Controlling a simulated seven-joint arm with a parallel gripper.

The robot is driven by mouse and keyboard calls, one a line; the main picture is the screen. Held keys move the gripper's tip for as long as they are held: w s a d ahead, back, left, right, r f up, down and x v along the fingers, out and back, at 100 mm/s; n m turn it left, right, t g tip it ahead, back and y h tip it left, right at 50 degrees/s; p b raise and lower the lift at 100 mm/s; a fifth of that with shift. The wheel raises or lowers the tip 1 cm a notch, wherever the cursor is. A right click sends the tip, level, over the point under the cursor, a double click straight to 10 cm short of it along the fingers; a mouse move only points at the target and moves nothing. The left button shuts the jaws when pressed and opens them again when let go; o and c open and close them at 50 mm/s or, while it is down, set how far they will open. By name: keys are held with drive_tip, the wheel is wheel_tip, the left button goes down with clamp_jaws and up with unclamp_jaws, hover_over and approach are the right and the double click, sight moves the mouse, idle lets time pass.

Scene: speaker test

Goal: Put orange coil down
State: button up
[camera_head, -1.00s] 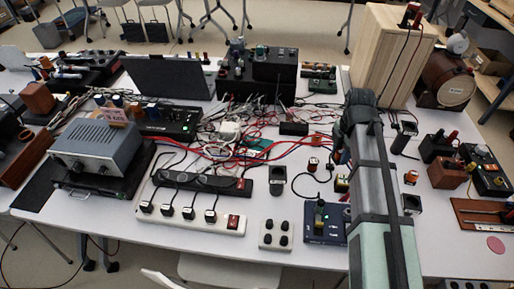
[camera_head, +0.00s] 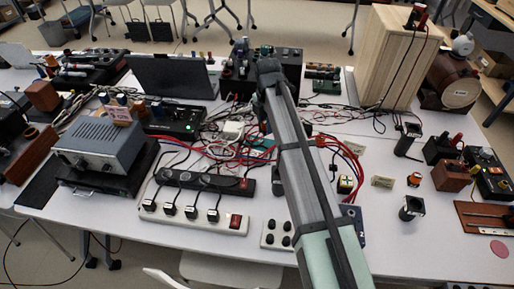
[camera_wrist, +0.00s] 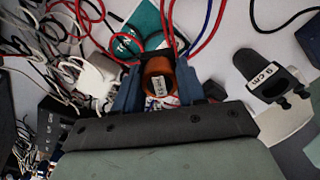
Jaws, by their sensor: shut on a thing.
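The orange coil (camera_wrist: 160,67) is a short upright-looking ring with a pale label, seen in the wrist view. My gripper (camera_wrist: 157,80) is shut on it, one blue-grey finger on each side. Behind the coil in that view lie a teal board (camera_wrist: 140,28) and red and blue cables. I cannot tell whether the coil touches anything below. In the head view my arm reaches over the middle of the table and hides the fingers and the coil.
Tangled cables (camera_head: 222,135) cover the middle of the table (camera_head: 330,262). A black part marked 9 cm (camera_wrist: 262,75) lies to the right in the wrist view. A white power strip (camera_head: 192,217) and a wooden box (camera_head: 388,62) stand nearby. Bare table shows at the front right.

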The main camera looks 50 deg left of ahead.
sight(265, 148)
drive_tip(key=shift+w+a, duration=0.25)
drive_tip(key=shift+a, duration=0.3)
drive_tip(key=shift+f, duration=4.9)
drive_tip(key=shift+f, duration=0.15)
drive_tip(key=o, duration=1.1)
wheel_tip(265, 148, up, 12)
drive_tip(key=shift+r, duration=0.15)
drive_tip(key=shift+c, duration=0.2)
